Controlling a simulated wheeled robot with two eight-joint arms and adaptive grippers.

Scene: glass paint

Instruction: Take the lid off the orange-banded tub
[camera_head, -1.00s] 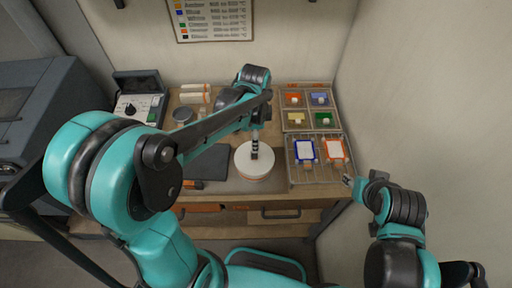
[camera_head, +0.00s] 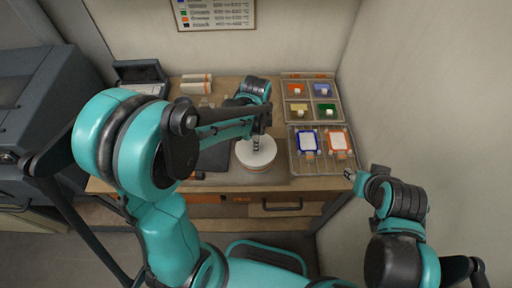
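A round, white-topped tub (camera_head: 262,161) stands at the front middle of the workbench, with a pale, faintly orange-tinted side. It appears to be the orange-banded tub, with its flat white top in place. My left gripper (camera_head: 256,145) reaches down over the middle of this top, its tips at or just above the surface. I cannot tell whether the fingers touch it or are closed on anything. My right gripper (camera_head: 349,175) hangs at the bench's right front corner, apart from the tub, and its fingers are too small to judge.
Right of the tub, a wire rack (camera_head: 320,168) holds a blue-framed and an orange-framed panel. Behind it, a tray (camera_head: 311,101) holds several coloured squares with pale knobs. A dark flat pad (camera_head: 214,158) lies left of the tub. White rolls (camera_head: 196,87) lie at the back.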

